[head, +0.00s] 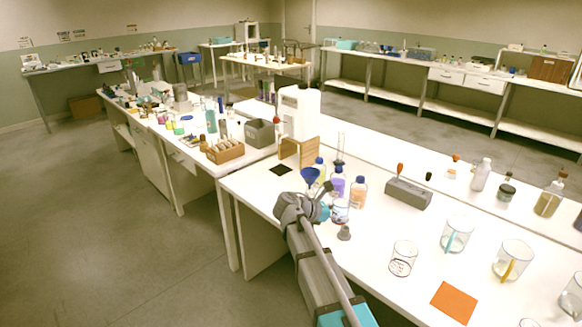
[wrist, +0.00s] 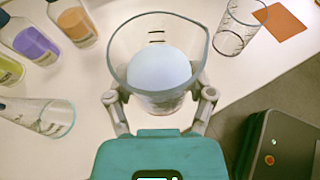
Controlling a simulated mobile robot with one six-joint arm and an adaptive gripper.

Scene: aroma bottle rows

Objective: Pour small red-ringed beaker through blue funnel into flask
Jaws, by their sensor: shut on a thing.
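My gripper (head: 327,211) is shut on a small clear beaker (head: 340,212), seen from above in the wrist view (wrist: 155,62). The beaker looks upright, has dark marks on its wall and holds something pale blue-white. I cannot make out a red ring in the wrist view. The blue funnel (head: 310,176) stands just behind and left of my gripper in the head view, apart from the beaker.
Yellow (head: 318,168), purple (head: 338,184) and orange (head: 358,193) bottles stand close behind the gripper. Another clear beaker (head: 403,259) stands to the right, near an orange mat (head: 454,302). A grey block (head: 408,194) lies behind. Bare tabletop separates that beaker from mine.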

